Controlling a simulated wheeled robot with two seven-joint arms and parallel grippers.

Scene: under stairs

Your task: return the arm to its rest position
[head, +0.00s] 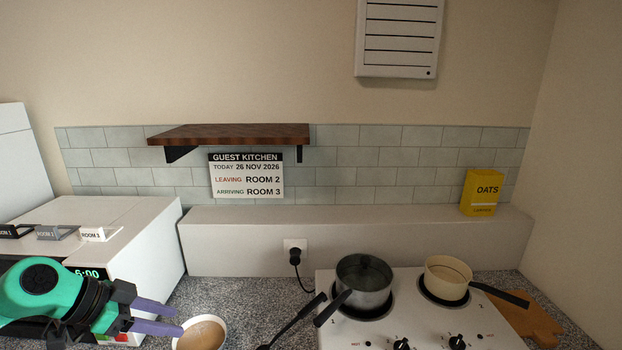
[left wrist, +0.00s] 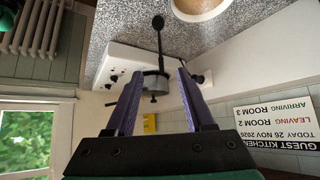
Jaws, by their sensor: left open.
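My left gripper (head: 156,318) comes in at the lower left of the head view, over the speckled counter, with its purple fingers pointing right. In the left wrist view its two fingers (left wrist: 158,95) stand apart with nothing between them. The fingertips are close to a white bowl with brown contents (head: 205,333), at the bottom edge of the head view; I cannot tell whether they touch it. The bowl also shows at the top of the left wrist view (left wrist: 197,5). My right gripper is not in view.
A white hob (head: 400,333) carries a grey pan (head: 364,284) and a cream pan (head: 447,277). A black ladle (head: 292,323) lies left of it. A white appliance with room tags (head: 92,234) stands left. A wooden shelf (head: 235,133) juts from the wall. Yellow oats (head: 481,193) stand on the ledge.

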